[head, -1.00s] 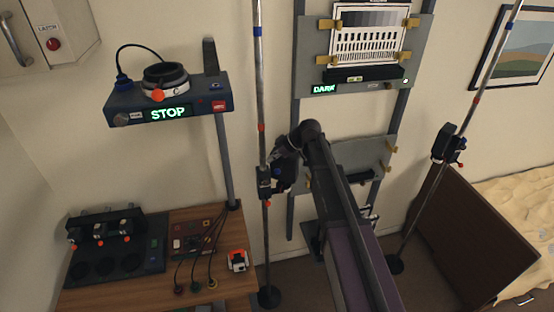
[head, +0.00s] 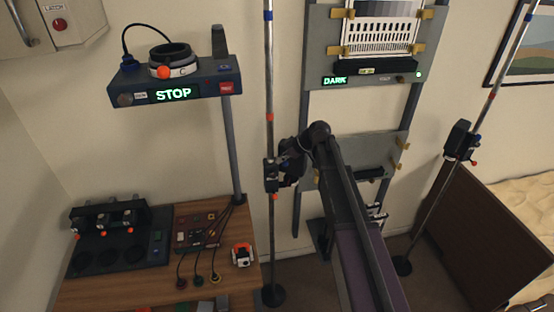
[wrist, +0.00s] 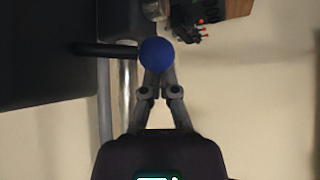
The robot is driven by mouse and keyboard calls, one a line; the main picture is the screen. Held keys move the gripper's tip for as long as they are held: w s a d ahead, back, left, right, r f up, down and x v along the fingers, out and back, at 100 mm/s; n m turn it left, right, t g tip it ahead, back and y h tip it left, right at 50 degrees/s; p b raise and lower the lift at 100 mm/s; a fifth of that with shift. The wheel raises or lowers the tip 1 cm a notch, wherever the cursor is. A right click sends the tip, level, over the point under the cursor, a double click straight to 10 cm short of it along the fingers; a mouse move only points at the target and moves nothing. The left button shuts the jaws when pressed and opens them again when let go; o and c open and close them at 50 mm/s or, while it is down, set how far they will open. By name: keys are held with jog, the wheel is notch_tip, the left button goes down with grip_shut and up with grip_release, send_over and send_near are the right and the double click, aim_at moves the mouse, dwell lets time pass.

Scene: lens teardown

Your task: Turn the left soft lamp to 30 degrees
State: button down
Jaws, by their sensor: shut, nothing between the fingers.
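The left soft lamp (head: 271,176) is a dark unit clamped partway up the left upright pole (head: 269,90). My arm reaches to it from the right and hides part of it. In the wrist view a round blue knob (wrist: 156,54) is at the tips of my gripper (wrist: 157,74). The fingers are together, with nothing held between them, and their ends are partly hidden by the knob. I cannot tell whether they touch it. A large dark panel (wrist: 45,55) fills the upper left of the wrist view. The lamp's angle cannot be read.
A second pole with a dark lamp (head: 460,140) stands at the right by a brown board (head: 470,235). A "STOP" unit (head: 180,88) and a wooden bench (head: 120,292) are at the left. A "DARK" chart stand (head: 335,60) is behind my arm.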

jog(key=shift+d, duration=0.15)
jog(key=shift+s+d, duration=0.2)
jog(key=shift+d, duration=0.4)
jog(key=shift+a, duration=0.1)
jog(key=r+p, duration=0.3)
jog(key=d+r+p, duration=0.1)
jog(key=r+p, duration=0.2)
jog(key=shift+d+r+p, duration=0.2)
jog(key=shift+r+p, duration=0.1)
jog(key=shift+p+v, duration=0.7)
jog(key=shift+v, duration=0.35)
jog(key=shift+w+d, duration=0.15)
